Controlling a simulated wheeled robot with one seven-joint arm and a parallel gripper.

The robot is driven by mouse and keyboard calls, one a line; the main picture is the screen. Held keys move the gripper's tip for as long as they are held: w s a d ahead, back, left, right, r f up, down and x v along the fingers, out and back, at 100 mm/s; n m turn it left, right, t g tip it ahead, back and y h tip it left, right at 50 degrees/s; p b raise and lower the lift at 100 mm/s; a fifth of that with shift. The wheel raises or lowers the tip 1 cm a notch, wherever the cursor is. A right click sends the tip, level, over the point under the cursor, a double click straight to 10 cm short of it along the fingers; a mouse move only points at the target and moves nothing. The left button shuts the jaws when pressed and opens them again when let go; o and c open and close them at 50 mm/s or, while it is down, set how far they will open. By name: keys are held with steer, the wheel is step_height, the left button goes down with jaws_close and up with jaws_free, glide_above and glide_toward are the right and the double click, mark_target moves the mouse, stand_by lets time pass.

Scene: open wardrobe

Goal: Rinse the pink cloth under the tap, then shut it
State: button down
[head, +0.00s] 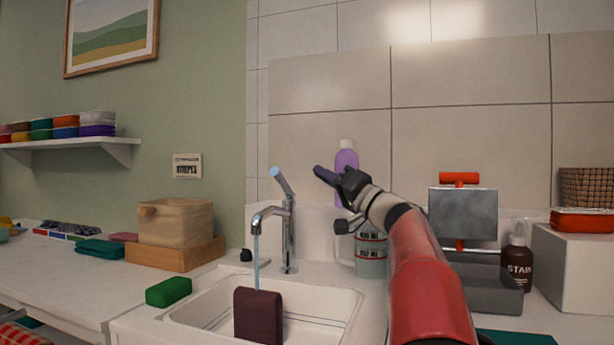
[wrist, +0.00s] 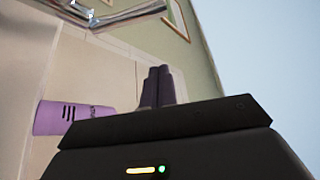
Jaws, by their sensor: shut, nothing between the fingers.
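The tap (head: 289,235) stands behind the sink with its lever (head: 282,181) tilted up, and a blue stream of water (head: 256,262) runs from its spout. A dark maroon cloth (head: 258,316) is upright in the sink (head: 338,304), with the stream reaching its top edge. A small folded pink cloth (head: 124,237) lies on the left counter; I cannot tell which cloth the task means. My gripper (head: 318,172) is shut and empty, to the right of the lever and apart from it. In the wrist view its fingers (wrist: 157,86) are together, below the chrome tap (wrist: 128,16).
A purple bottle (head: 346,160) stands close behind my gripper, with a larger jug (head: 371,256) near it. A green sponge (head: 168,291) lies left of the sink. A grey press-like device (head: 463,213) stands right.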

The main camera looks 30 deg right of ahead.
steer(key=p+x, duration=0.4)
steer(key=x, duration=0.5)
steer(key=shift+s+a+f+b, duration=0.3)
steer(key=shift+a+f, duration=0.3)
steer(key=shift+f, duration=0.2)
steer(key=shift+s+a+f+b, duration=0.2)
steer(key=shift+a+f+b, duration=0.1)
steer(key=shift+a+f, duration=0.35)
steer(key=shift+d+f, duration=0.15)
